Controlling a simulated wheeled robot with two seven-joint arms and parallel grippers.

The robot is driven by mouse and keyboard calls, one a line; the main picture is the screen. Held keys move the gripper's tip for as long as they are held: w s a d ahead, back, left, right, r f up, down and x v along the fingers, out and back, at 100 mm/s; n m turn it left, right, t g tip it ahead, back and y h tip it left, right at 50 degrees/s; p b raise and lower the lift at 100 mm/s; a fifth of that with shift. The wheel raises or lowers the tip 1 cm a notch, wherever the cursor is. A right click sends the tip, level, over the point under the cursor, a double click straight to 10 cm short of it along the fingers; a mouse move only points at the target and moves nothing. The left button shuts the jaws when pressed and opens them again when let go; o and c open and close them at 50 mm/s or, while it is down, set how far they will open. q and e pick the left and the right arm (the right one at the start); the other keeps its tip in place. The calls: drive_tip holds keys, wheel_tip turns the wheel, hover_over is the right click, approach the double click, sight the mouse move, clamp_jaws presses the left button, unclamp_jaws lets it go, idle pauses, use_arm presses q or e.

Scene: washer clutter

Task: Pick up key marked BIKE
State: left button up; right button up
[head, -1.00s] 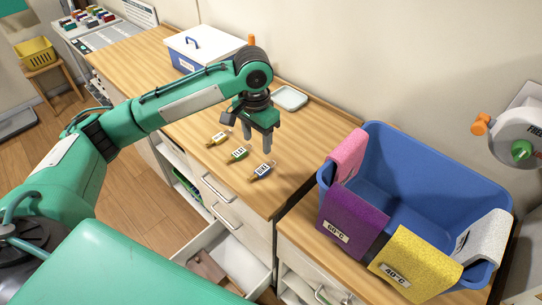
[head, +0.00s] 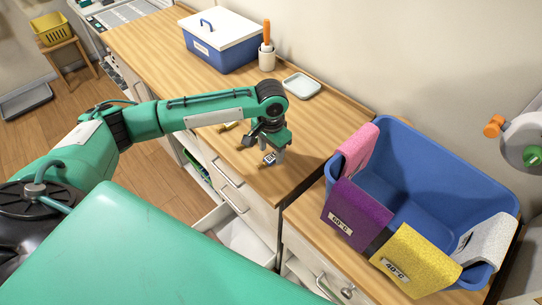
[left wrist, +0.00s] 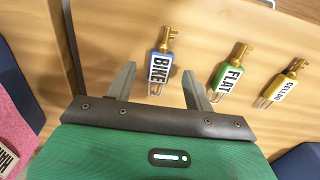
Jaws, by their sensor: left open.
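The BIKE key has a blue tag with a white label (left wrist: 160,68) and a brass key head above it. It lies on the wooden counter and its tag shows in the head view (head: 269,159). My left gripper (head: 266,152) is open, low over the counter at this key. In the left wrist view the tag appears between the two spread fingers; I cannot tell whether they touch it. The green FLAT key (left wrist: 227,78) and the yellow CELLAR key (left wrist: 285,84) lie to its right in that view. My right gripper is not in view.
A blue tub (head: 440,160) with coloured cloths stands right of the gripper. A grey tray (head: 301,86), a cup with an orange-handled tool (head: 267,58) and a white-lidded blue box (head: 222,40) stand farther back. A drawer (head: 245,238) is open below the counter.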

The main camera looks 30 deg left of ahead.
use_arm(q)
wheel_tip(320, 180, down, 2)
drive_tip(key=c, duration=1)
drive_tip(key=shift+c, duration=0.2)
drive_tip(key=shift+r, duration=0.2)
